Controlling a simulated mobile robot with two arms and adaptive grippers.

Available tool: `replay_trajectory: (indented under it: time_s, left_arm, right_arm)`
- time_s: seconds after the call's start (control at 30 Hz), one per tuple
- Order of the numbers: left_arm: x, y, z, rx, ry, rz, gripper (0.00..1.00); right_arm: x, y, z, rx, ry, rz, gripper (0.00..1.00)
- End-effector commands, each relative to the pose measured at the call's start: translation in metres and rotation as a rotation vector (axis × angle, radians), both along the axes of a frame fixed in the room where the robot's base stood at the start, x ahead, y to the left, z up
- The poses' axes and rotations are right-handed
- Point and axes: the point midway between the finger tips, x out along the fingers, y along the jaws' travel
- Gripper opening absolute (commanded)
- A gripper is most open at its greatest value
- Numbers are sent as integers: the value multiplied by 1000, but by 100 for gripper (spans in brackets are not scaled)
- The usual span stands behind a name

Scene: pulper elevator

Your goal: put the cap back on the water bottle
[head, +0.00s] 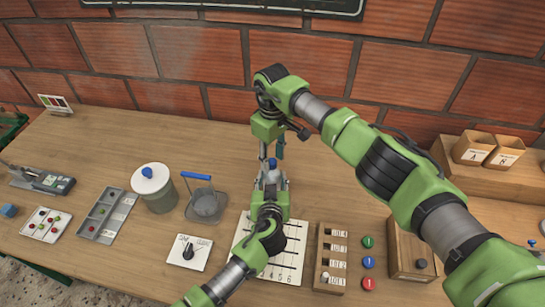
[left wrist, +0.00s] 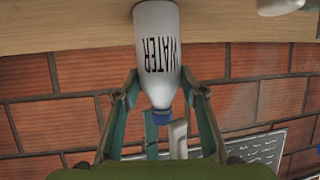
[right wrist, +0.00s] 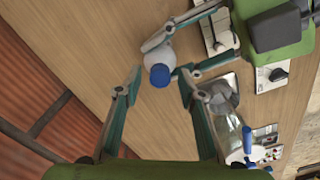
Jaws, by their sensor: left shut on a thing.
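The white water bottle (left wrist: 157,50) stands on the table, its WATER label showing in the left wrist view. A blue cap (right wrist: 159,76) sits at its mouth; whether it is screwed down I cannot tell. The cap also shows in the head view (head: 272,162). My left gripper (head: 271,181) is shut on the bottle from the near side. My right gripper (head: 271,151) points down from above, its fingers open and apart, with the cap below and between the fingertips in the right wrist view. I see no contact between these fingers and the cap.
A white-lidded pot (head: 157,197) and a grey container with a blue handle (head: 206,204) stand left of the bottle. A dial plate (head: 189,252), a numbered sheet (head: 287,262) and a switch box (head: 331,258) lie nearer. The brick wall is behind.

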Motion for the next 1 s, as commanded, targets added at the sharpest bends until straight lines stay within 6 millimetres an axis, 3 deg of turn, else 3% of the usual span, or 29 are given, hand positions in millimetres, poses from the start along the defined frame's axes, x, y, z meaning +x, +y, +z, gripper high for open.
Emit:
replay_trajectory:
  time_s: [0.23,0.53,0.87,1.0]
  left_arm:
    - [0,0,-1,1,1,1,0]
    - [0,0,-1,1,1,1,0]
    - [0,0,-1,1,1,1,0]
    - [0,0,-1,1,1,1,0]
  right_arm:
    - [0,0,8,1,-1,1,36]
    - [0,0,43,1,-1,1,36]
    - [0,0,45,1,1,6,33]
    - [0,0,45,1,1,83,33]
